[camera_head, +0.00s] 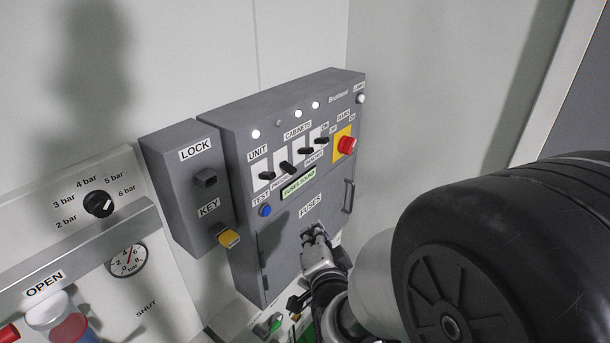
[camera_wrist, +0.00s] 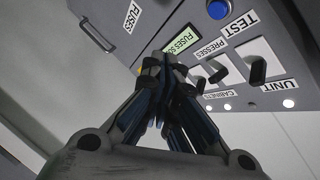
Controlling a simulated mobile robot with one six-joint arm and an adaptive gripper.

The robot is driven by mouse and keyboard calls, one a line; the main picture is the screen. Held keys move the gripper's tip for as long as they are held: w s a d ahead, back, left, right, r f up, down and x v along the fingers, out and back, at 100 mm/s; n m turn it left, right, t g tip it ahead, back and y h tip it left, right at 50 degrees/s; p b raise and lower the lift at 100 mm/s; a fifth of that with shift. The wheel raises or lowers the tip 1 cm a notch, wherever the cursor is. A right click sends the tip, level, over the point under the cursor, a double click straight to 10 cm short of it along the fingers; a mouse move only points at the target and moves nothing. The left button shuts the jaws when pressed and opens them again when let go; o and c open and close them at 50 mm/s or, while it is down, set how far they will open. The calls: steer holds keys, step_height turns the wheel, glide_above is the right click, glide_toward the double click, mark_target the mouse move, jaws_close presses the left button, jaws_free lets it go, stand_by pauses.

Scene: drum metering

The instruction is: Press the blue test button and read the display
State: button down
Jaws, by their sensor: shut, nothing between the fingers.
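The blue test button (camera_head: 265,210) sits at the left of the grey cabinet front, under the TEST label. It also shows at the top of the wrist view (camera_wrist: 217,9). The small green-lit display (camera_head: 298,187) is right of the button; its small text seems to read "FUSES SOUND". In the wrist view the display (camera_wrist: 181,40) is partly covered by my fingers and only "FUSES SO" is legible. My gripper (camera_head: 314,231) is shut and empty, in front of the FUSES door, below and right of the button. In the wrist view its fingertips (camera_wrist: 163,64) overlap the display's edge.
Black switches (camera_head: 286,167) line the cabinet above the display. A red knob (camera_head: 347,145) on yellow is at right. The grey LOCK/KEY box (camera_head: 190,185) adjoins left, with a yellow key (camera_head: 228,238). The door handle (camera_head: 348,196) sticks out right of my gripper.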

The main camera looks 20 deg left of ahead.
mark_target(267, 211)
steer(key=w+a+p, duration=0.2)
steer(key=w+a, duration=0.1)
steer(key=a, duration=0.5)
steer(key=shift+w, duration=0.2)
steer(key=shift+a, duration=0.1)
stand_by(1.5)
steer(key=shift+w+a+b, duration=0.2)
steer(key=shift+a+b, duration=0.15)
steer(key=shift+b, duration=0.15)
